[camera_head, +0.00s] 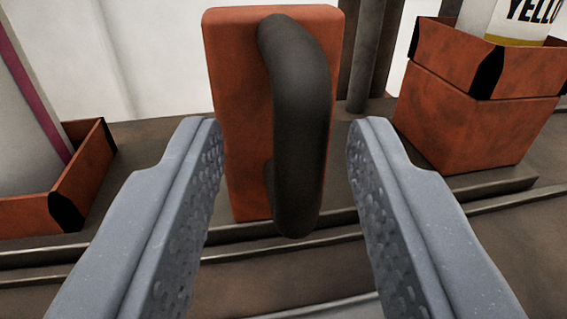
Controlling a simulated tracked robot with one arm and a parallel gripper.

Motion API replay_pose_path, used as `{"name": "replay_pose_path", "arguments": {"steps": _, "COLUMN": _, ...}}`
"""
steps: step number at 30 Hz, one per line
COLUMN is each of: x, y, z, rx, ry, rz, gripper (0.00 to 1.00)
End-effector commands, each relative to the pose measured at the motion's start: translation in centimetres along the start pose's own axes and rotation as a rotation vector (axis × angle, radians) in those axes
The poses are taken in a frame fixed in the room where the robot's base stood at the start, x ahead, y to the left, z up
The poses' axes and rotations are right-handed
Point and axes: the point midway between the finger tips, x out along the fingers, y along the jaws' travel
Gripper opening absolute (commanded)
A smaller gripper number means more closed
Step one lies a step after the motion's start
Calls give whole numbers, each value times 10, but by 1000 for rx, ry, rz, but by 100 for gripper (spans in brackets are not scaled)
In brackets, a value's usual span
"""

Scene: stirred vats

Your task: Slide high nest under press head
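An upright orange-red block (234,110) with a thick black curved handle (300,120) stands in the middle of the view. My gripper (285,130) is open, with one finger on each side of the handle and gaps left and right. I cannot tell how deep the fingers reach around it. At the right is a tall orange-red nest (470,125), a block with an open-cornered tray on top. It holds a white container (505,18) marked "YELLO", cut off by the frame. No press head can be made out.
A low orange-red nest (85,180) at the left holds a white container (25,130) with a magenta stripe. Dark rails (260,235) run across below. A dark post (362,60) stands behind the block. A pale wall (150,60) closes the back.

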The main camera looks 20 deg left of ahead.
Motion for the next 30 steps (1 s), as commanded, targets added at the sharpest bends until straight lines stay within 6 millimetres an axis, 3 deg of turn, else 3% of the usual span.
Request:
{"name": "replay_pose_path", "arguments": {"steps": 9, "x": -60, "y": -1, "z": 0, "rx": -1, "ry": -1, "rz": -3, "gripper": 36}}
{"name": "replay_pose_path", "arguments": {"steps": 15, "x": -88, "y": -1, "z": -1, "rx": 1, "ry": 2, "rz": -2, "gripper": 36}}
{"name": "replay_pose_path", "arguments": {"steps": 21, "x": -102, "y": 0, "z": 1, "rx": 0, "ry": -1, "rz": -1, "gripper": 36}}
{"name": "replay_pose_path", "arguments": {"steps": 30, "x": -104, "y": 0, "z": 1, "rx": 1, "ry": 0, "rz": -1, "gripper": 36}}
